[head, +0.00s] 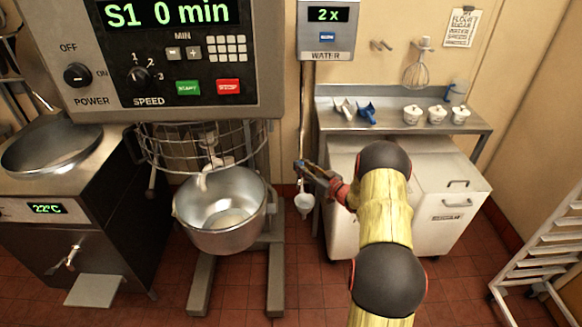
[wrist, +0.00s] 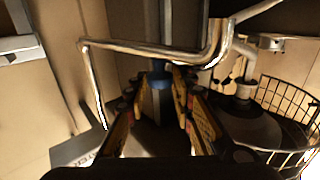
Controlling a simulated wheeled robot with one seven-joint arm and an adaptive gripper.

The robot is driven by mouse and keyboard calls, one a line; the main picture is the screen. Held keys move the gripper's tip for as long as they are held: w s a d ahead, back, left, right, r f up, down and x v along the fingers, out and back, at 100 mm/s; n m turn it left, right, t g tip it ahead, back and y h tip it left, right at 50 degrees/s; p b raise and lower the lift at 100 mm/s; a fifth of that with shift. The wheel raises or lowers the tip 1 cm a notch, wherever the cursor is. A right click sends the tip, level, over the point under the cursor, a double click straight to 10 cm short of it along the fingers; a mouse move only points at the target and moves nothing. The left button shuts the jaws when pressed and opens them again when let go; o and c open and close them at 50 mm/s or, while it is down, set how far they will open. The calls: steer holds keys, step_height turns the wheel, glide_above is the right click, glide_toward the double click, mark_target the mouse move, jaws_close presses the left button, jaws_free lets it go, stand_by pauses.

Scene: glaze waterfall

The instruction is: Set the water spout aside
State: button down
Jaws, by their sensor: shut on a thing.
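The water spout (head: 304,120) is a thin metal pipe running down from the water unit (head: 326,28) to my gripper (head: 301,166). In the wrist view the spout (wrist: 140,47) runs across above my fingers and bends at both ends. My gripper (wrist: 162,100) is shut on a blue part (wrist: 158,78) by the pipe. The fingers cover some of it, and its join to the pipe is unclear. In the head view the gripper is right of the steel mixer bowl (head: 221,214), apart from it. A small white cup-shaped piece (head: 303,203) shows below the gripper.
The mixer's wire guard (head: 200,146) stands close left of the pipe; it also shows in the wrist view (wrist: 290,102). White bins (head: 445,200) and a steel shelf (head: 400,121) with scoops and cups are right. A rack (head: 545,260) stands far right.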

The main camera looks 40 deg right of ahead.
steer(key=shift+s+d+n+y, duration=0.25)
steer(key=shift+s+d+y, duration=0.15)
steer(key=shift+d, duration=0.1)
steer(key=shift+s+d+n+y, duration=0.25)
steer(key=shift+d+y, duration=0.15)
steer(key=shift+d, duration=0.1)
steer(key=shift+d+r, duration=0.1)
steer(key=c, duration=1.8)
jaws_free()
steer(key=shift+d, duration=0.1)
steer(key=shift+s, duration=0.15)
steer(key=v, duration=1.1)
steer(key=shift+s, duration=0.4)
